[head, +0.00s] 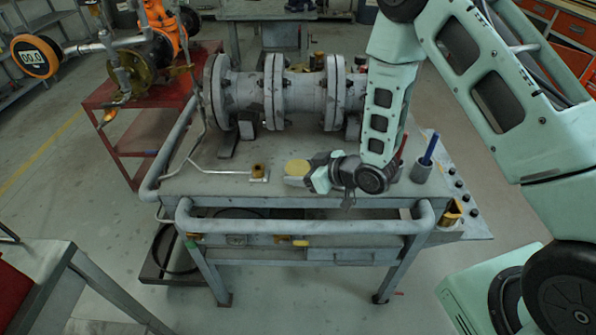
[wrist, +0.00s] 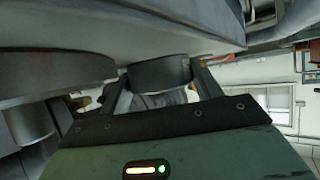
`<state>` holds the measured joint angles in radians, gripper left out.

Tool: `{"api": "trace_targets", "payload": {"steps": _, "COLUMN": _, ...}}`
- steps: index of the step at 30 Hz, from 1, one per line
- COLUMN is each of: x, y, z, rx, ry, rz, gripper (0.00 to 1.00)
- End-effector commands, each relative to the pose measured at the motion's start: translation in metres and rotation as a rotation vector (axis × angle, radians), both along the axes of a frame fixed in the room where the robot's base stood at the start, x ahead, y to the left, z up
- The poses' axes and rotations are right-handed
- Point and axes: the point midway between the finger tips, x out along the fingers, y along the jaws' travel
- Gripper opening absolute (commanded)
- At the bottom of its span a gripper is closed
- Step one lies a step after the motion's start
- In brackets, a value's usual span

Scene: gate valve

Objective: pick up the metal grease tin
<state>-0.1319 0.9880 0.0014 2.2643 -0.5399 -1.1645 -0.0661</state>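The grease tin (head: 298,167) is a short round tin with a yellowish top, standing near the front edge of the grey workbench. My gripper (head: 297,178) is low at the bench top, coming in from the right, with its fingers at the tin. In the wrist view, which looks upside down, the tin's dark side (wrist: 160,73) shows between the two spread fingers of my gripper (wrist: 162,82). The fingers reach both sides of the tin with no clear gap. I cannot tell whether they press on it. The tin appears to rest on the bench.
A flanged grey valve body (head: 296,98) lies across the back of the workbench (head: 215,187). A grey cup (head: 421,172) with a blue pen is to the right. A rail (head: 300,227) runs along the front.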

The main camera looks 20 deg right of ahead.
Motion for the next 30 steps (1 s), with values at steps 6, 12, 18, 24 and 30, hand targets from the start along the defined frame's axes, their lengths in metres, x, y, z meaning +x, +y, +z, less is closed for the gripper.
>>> {"api": "trace_targets", "payload": {"steps": 6, "x": 0.0, "y": 0.0, "z": 0.001, "rx": 0.001, "ry": -0.001, "rz": 0.0, "gripper": 0.35}}
{"api": "trace_targets", "payload": {"steps": 12, "x": 0.0, "y": 0.0, "z": 0.003, "rx": 0.001, "ry": -0.002, "rz": 0.0, "gripper": 0.35}}
{"api": "trace_targets", "payload": {"steps": 18, "x": 0.001, "y": 0.0, "z": 0.02, "rx": 0.002, "ry": -0.003, "rz": -0.001, "gripper": 0.35}}
{"api": "trace_targets", "payload": {"steps": 24, "x": 0.001, "y": 0.0, "z": 0.057, "rx": 0.001, "ry": -0.007, "rz": 0.001, "gripper": 0.35}}
{"api": "trace_targets", "payload": {"steps": 30, "x": 0.001, "y": 0.0, "z": 0.087, "rx": 0.002, "ry": -0.005, "rz": -0.001, "gripper": 0.35}}
